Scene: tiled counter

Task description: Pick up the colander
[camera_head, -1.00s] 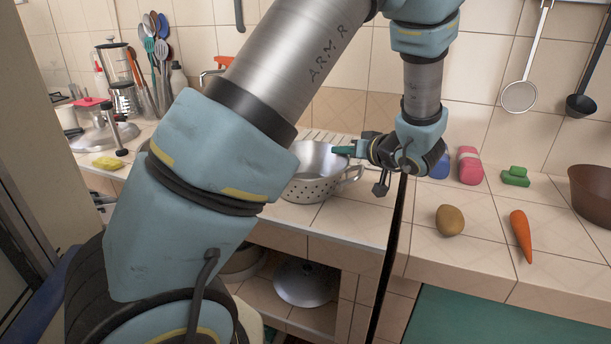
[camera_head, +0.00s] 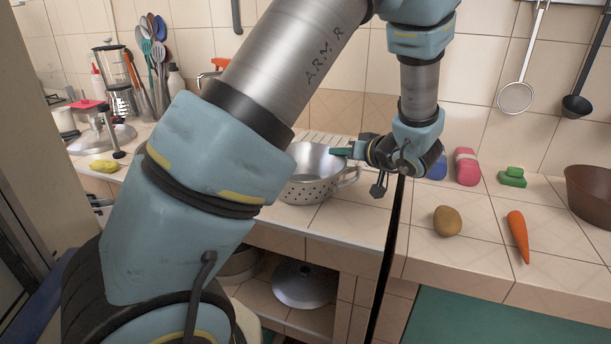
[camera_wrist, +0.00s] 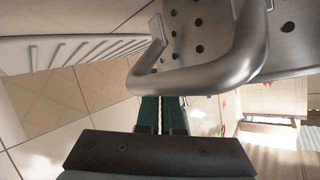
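The colander (camera_head: 312,188) is a grey metal bowl with holes and a loop handle, upright on the counter by its left-hand front edge. My gripper (camera_head: 341,151) comes in from the right, its green fingertips just above the colander's right side. In the wrist view, the handle (camera_wrist: 205,75) crosses close in front of the camera, with the holed wall (camera_wrist: 190,35) behind it. My green fingers (camera_wrist: 162,115) lie close together, with only a thin line between them. Their tips are hidden behind the handle, and nothing shows gripped between them.
A potato (camera_head: 447,221), a carrot (camera_head: 518,236), a pink sponge (camera_head: 467,167) and a brown bowl (camera_head: 590,192) are on the right counter. A ribbed drainer (camera_wrist: 75,50) lies beside the colander. A lid (camera_head: 303,284) is on the shelf below. A ladle and a strainer hang on the wall.

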